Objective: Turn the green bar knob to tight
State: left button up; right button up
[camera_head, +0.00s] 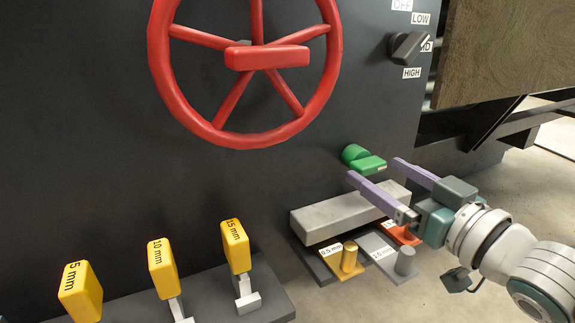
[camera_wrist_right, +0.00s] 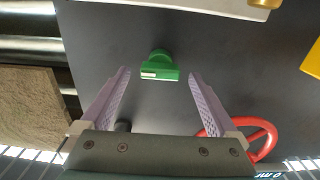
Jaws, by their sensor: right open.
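The green bar knob (camera_head: 367,163) sits on the dark panel, to the lower right of the red handwheel, with its bar pointing toward the lower right and a small white mark at that end. It also shows in the right wrist view (camera_wrist_right: 160,72), centred beyond the fingertips. My right gripper (camera_head: 374,169) comes in from the right with its two purple fingers spread, just short of the knob. In the wrist view the fingers (camera_wrist_right: 158,74) are on either side of the knob, apart from it. No tight label is readable. My left gripper is out of view.
A grey ledge (camera_head: 340,212) juts out below the knob, over a tray with small labelled gauge pegs (camera_head: 350,257). The red handwheel (camera_head: 245,60) is upper left, a black selector knob (camera_head: 407,46) upper right. Yellow levers (camera_head: 162,267) stand lower left.

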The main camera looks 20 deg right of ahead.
jog(key=shift+w+a, duration=0.1)
jog(key=shift+w, duration=0.85)
jog(key=shift+c, duration=0.2)
jog(key=c, duration=1.3)
jog(key=shift+c, duration=0.2)
